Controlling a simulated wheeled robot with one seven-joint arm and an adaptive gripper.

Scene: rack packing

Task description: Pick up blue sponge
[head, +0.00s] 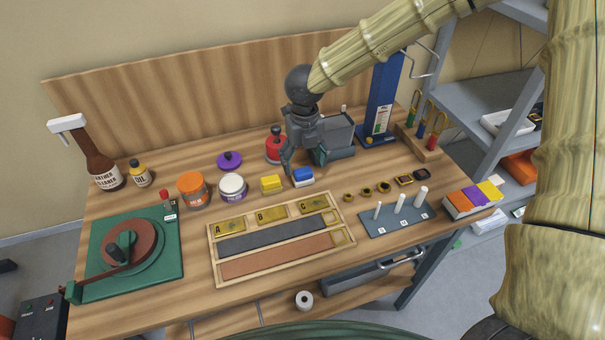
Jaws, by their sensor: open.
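The blue sponge (304,175), a small block with a blue top and a whitish lower part, lies on the wooden workbench (185,268) near its middle. My gripper (304,165) is open and points down just behind and above the sponge. One finger shows to the left of the sponge's back and the other to the right. I see nothing held between them. I cannot tell whether a finger touches the sponge.
A yellow block (271,184) sits close left of the sponge. A wooden tray (212,253) with plates and strips lies in front. Small brass rings (367,191) are to the right.

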